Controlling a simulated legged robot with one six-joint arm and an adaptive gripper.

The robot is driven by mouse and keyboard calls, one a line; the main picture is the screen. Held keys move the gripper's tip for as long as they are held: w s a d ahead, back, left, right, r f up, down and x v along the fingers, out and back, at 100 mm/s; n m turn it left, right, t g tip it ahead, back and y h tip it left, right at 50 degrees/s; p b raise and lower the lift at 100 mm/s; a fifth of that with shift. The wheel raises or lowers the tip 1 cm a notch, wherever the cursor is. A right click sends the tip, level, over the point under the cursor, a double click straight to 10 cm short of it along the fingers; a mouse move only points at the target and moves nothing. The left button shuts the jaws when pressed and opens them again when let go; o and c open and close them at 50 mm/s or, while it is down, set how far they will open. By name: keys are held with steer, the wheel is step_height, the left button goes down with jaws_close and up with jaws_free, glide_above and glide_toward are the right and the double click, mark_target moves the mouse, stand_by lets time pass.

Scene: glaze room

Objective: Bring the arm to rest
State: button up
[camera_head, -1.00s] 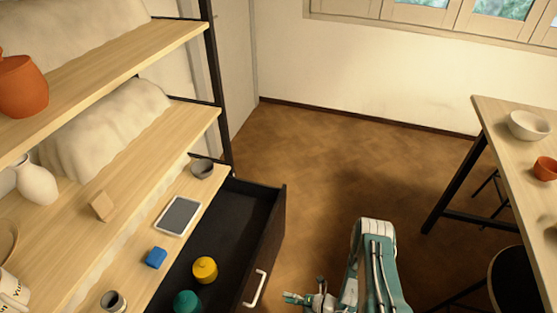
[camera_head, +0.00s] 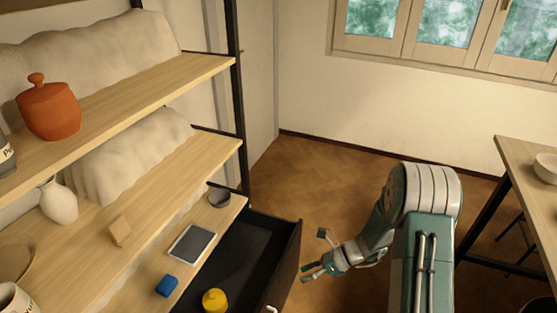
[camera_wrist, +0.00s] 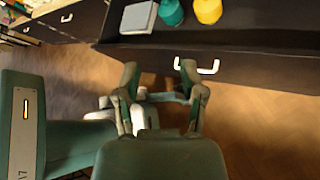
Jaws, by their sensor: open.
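My arm is bent, with its teal and white links at the lower right of the head view. My gripper (camera_head: 318,271) hangs over the floor just right of the open drawer (camera_head: 288,262), pointing left. In the wrist view my gripper (camera_wrist: 160,78) has its two fingers spread with nothing between them. The drawer front with its white handle (camera_wrist: 196,66) lies beyond the fingertips, apart from them.
The drawer holds a yellow jar (camera_head: 214,300); a teal jar (camera_wrist: 171,12) shows beside it in the wrist view. Shelves (camera_head: 150,190) with pottery stand left. A table (camera_head: 530,165) with a bowl (camera_head: 546,168) stands right. Floor between is clear.

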steer(key=s+d+r+n+t+h, duration=0.2)
steer(key=s+r+n+h, duration=0.2)
steer(key=r, duration=0.6)
steer(key=s+d+r+n+t+h, duration=0.3)
steer(key=s+r+n+h, duration=0.1)
steer(key=s+r+n, duration=0.4)
steer(key=s+d+r+n+t+h, duration=0.2)
steer(key=s+r+n+h, duration=0.2)
steer(key=s+r+n, duration=0.3)
step_height(320, 180, up, 6)
steer(key=n, duration=0.3)
steer(key=shift+d, duration=0.2)
